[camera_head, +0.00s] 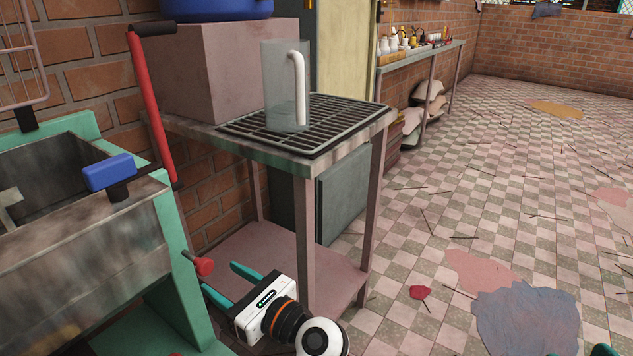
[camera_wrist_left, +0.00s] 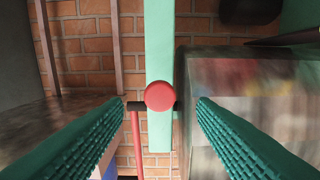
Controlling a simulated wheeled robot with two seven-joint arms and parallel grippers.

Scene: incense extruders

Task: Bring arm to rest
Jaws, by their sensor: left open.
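My left gripper (camera_head: 219,277) is low in the head view, beside the green-framed machine (camera_head: 178,270). Its two teal fingers are spread apart with nothing held between them. A red round knob (camera_head: 204,266) on the machine shows just ahead of the fingertips. In the left wrist view the knob (camera_wrist_left: 160,96) appears centred between the open fingers, apart from both. A small green tip at the lower right edge of the head view may be my right gripper (camera_head: 604,350); its jaws cannot be made out.
A metal table (camera_head: 280,160) with a black grate carries a clear cylinder (camera_head: 287,85) with a white handle and a pinkish block (camera_head: 220,75). A red lever (camera_head: 150,110) and blue handle (camera_head: 109,172) stand by the machine. The tiled floor at right is open, with thin sticks and stains.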

